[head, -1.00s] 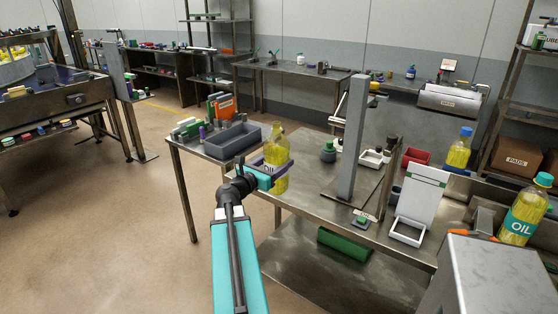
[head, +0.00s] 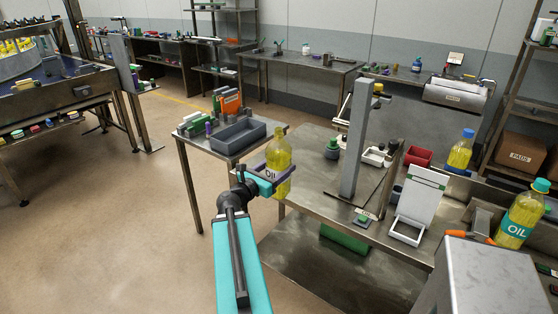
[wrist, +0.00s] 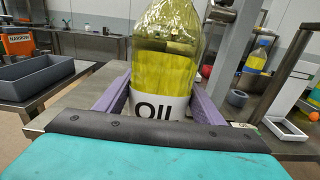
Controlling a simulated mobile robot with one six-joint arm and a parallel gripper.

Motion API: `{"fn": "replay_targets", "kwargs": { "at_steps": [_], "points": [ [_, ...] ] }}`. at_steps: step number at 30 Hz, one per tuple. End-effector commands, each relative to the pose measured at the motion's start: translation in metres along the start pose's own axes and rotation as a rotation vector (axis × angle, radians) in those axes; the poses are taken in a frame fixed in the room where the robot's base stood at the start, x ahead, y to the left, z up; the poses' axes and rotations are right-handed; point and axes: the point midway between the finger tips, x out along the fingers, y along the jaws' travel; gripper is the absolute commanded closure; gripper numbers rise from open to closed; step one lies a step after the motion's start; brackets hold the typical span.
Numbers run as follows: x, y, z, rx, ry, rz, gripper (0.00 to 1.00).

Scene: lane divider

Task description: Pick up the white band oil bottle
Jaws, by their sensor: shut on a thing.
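The white band oil bottle (head: 279,155) is a clear bottle of yellow oil with a white label reading OIL. My gripper (head: 283,179) is shut on it, with purple fingers on both sides of the bottle. In the wrist view the bottle (wrist: 165,55) stands upright between the fingers (wrist: 160,98), and its top is cut off. It appears held in front of the bench edge; I cannot tell its exact height. Two other oil bottles stand on the bench at the right: one with a blue band and blue cap (head: 460,152), one with a teal band and green cap (head: 522,215).
A grey tray (head: 238,137) sits on the small side table left of the bottle. A grey post (head: 356,140) and a white stand (head: 417,200) rise from the bench. A red bin (head: 418,156) is behind them. The floor at left is clear.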

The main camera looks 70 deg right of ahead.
Motion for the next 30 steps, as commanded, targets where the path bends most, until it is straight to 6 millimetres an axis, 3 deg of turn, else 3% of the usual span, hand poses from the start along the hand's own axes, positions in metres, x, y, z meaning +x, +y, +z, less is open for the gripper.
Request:
{"fn": "replay_targets", "kwargs": {
  "at_steps": [30],
  "points": [
    [-0.015, -0.007, 0.004, 0.000, -0.005, 0.005, 0.85]
  ]
}}
